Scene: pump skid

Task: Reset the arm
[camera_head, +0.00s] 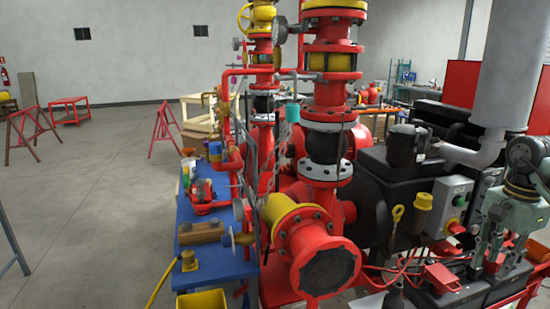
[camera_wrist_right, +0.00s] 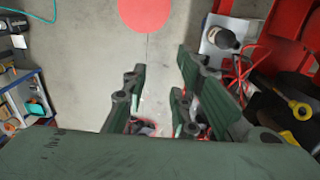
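My right arm comes in at the right edge of the head view, grey-green and jointed. Its right gripper (camera_head: 496,262) points down over the black parts at the right of the skid. Its two fingers stand apart with a gap between them. The right wrist view also shows the right gripper (camera_wrist_right: 160,85) with spread dark green fingers and nothing held between them. A small red part lies below, partly hidden by the fingers. My left arm and left gripper do not show in either view.
The red pump skid (camera_head: 325,262) with pipes and valves fills the middle. A grey control box (camera_head: 452,205) with a green button stands left of my right gripper. A blue table (camera_head: 218,262) holds parts. A yellow bin (camera_head: 203,300) is at the front. Floor at left is open.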

